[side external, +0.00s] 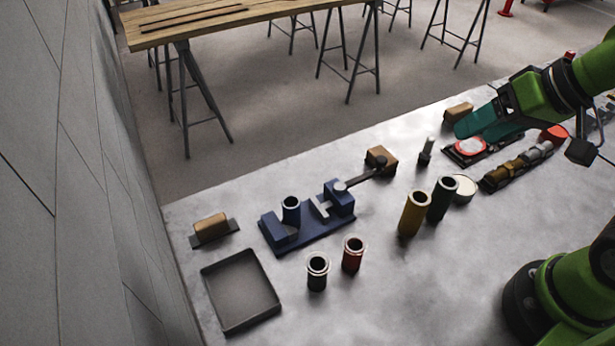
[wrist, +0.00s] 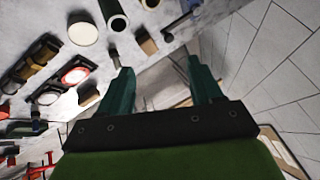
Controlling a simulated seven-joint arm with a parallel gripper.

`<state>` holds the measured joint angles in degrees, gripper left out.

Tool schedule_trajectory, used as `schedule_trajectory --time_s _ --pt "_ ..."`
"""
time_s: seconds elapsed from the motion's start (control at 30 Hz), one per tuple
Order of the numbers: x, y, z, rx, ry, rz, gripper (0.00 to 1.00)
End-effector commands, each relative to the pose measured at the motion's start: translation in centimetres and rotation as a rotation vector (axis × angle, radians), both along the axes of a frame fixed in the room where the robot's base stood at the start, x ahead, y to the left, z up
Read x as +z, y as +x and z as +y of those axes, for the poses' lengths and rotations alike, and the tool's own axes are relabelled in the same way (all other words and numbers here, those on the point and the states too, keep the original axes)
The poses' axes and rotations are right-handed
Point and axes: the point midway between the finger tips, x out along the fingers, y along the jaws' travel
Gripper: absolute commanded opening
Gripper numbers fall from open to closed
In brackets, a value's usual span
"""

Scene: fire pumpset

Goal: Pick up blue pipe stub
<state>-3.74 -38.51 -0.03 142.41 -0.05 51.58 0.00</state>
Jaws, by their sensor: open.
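The blue pipe stub (side external: 291,212) is a short, dark blue, hollow tube. It stands upright at the left part of the blue vise (side external: 313,232) in the side external view; its lower end is hidden. I cannot make it out in the wrist view. My gripper (side external: 472,131) has teal fingers and is open and empty. It is above the far right part of the table, well away from the stub. The wrist view also shows the spread fingers (wrist: 159,70) with nothing between them.
Yellow (side external: 413,214), dark green (side external: 441,199), red (side external: 353,254) and black (side external: 317,272) pipes stand right of and in front of the vise. An empty tray (side external: 274,313) lies front left. A wooden block (side external: 381,158) sits behind the vise handle. Fittings (side external: 515,166) lie at right.

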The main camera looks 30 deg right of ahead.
Motion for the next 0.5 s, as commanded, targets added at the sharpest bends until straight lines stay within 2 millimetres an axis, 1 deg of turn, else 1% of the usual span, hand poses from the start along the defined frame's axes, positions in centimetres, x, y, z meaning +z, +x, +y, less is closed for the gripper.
schedule_trajectory --time_s 0.17,0.27,0.37,0.4,0.47,0.5 --pt "0.1 3.9 4.3 0.155 -0.038 0.118 0.65" --pt "0.2 6.4 7.4 0.232 -0.072 0.193 0.65" --pt "-0.2 8.7 10.9 0.298 -0.112 0.266 0.65" --pt "-0.4 9.5 12.4 0.319 -0.129 0.295 0.65" --pt "-0.9 10.6 14.8 0.35 -0.158 0.335 0.65" --pt "-1.3 11.3 16.3 0.367 -0.179 0.363 0.65"
